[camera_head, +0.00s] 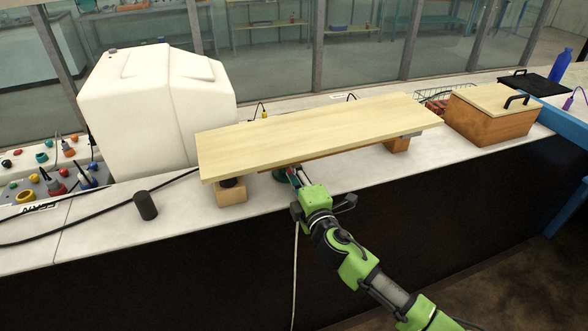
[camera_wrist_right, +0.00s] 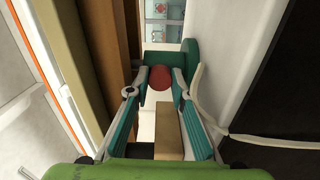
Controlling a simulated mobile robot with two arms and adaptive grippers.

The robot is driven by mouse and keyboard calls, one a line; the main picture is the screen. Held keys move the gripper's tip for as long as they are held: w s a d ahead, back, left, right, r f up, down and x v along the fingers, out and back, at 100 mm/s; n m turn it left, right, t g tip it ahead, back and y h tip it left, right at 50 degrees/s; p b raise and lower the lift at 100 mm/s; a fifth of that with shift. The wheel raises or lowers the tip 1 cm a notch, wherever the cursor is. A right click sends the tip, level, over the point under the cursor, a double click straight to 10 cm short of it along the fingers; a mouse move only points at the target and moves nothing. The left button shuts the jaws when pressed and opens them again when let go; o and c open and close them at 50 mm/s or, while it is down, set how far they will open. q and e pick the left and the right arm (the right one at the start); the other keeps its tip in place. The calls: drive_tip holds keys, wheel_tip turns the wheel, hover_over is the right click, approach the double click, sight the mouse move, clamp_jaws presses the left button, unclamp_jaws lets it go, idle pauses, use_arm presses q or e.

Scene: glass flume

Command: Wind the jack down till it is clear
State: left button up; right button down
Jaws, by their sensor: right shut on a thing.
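The jack (camera_head: 279,175) is mostly hidden under the front edge of a pale wooden board (camera_head: 315,130). Only a dark green part of it shows in the head view. In the wrist view a green body (camera_wrist_right: 206,58) and a round red end (camera_wrist_right: 160,77) show. My right gripper (camera_head: 296,176) reaches in from the front, just below the board's edge. In the wrist view its fingertips (camera_wrist_right: 160,80) are shut on the red end, one on each side. The jack's height and any gap to the board cannot be seen. My left gripper is out of view.
The board lies over a wooden block (camera_head: 231,195) at left and another (camera_head: 397,145) at right. A dark cylinder (camera_head: 146,205) stands on the bench (camera_head: 100,228) at left. A white tank (camera_head: 155,100) is behind. A lidded wooden box (camera_head: 490,120) stands right.

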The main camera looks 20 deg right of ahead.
drive_tip(key=n+p, duration=0.1)
drive_tip(key=n, duration=0.4)
drive_tip(key=shift+n+p, duration=0.3)
drive_tip(key=shift+f, duration=0.1)
idle(0.3)
drive_tip(key=c, duration=1.8)
unclamp_jaws()
drive_tip(key=shift+s, duration=0.15)
drive_tip(key=shift+s+d, duration=0.15)
drive_tip(key=shift+s, duration=3.7)
